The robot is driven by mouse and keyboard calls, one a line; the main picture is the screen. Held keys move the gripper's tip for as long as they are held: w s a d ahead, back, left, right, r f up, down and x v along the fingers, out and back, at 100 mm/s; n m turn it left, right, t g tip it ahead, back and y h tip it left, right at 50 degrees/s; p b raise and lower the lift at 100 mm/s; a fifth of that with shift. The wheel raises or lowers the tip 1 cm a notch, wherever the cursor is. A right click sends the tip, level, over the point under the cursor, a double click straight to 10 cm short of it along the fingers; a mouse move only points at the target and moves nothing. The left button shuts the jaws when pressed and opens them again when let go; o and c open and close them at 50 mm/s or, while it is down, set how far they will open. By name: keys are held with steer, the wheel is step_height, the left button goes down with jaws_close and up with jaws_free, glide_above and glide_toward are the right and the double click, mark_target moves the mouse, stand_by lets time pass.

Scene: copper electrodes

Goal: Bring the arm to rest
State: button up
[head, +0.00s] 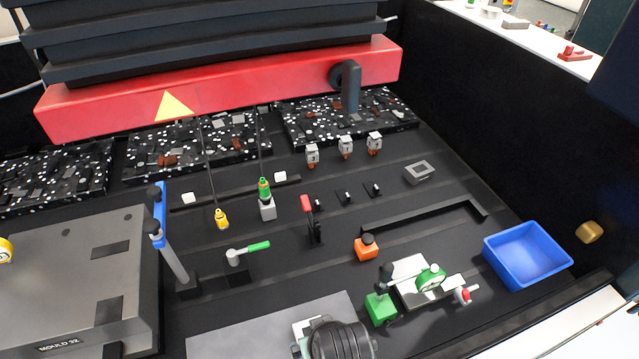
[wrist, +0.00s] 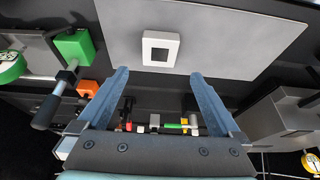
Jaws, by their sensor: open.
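My gripper (wrist: 160,73) shows in the wrist view with its two blue fingers spread wide and nothing between them. Its fingertips point towards a grey plate (wrist: 220,35) that carries a pale square block with a square hole (wrist: 160,49). The gap between fingers and block cannot be told. In the head view a dark round part, apparently my wrist, is over the plate (head: 235,333) at the bottom middle. The fingers cannot be made out there. Several small grey electrodes with copper ends, among them one marked 3 (head: 312,155), stand at the back.
Near the plate stand a green-based dial gauge stand (head: 381,308), an orange block (head: 366,248) and a blue bin (head: 527,255). A grey mould (head: 70,285) and a blue-topped post (head: 160,215) are on the left. A red beam (head: 230,88) spans the back.

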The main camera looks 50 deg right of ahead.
steer(key=shift+s+r, duration=0.1)
steer(key=shift+r, duration=0.15)
stand_by(0.5)
steer(key=w+a+r+n+t+h, duration=0.1)
steer(key=w+a+r+n+t, duration=0.15)
steer(key=w+r, duration=0.55)
steer(key=w+a+r+n+t, duration=0.1)
steer(key=w+a+r+t, duration=0.2)
steer(key=w+r, duration=0.55)
steer(key=w+a+r+n+t+y, duration=0.1)
steer(key=w+a+r+t, duration=0.2)
steer(key=a+r, duration=0.55)
steer(key=w+a+r+n+t+y, duration=0.25)
steer(key=a+r+t, duration=0.2)
steer(key=r, duration=0.75)
steer(key=s+a+r+t+b, duration=0.1)
steer(key=s+r+t+b, duration=0.2)
steer(key=r, duration=0.7)
steer(key=s+a+r+t+b, duration=0.2)
steer(key=s+r+t+b, duration=0.2)
steer(key=s+r+t, duration=0.3)
step_height(320, 180, up, 5)
steer(key=s, duration=0.2)
steer(key=shift+s+f+m+t, duration=0.2)
steer(key=shift+s+m+t, duration=0.1)
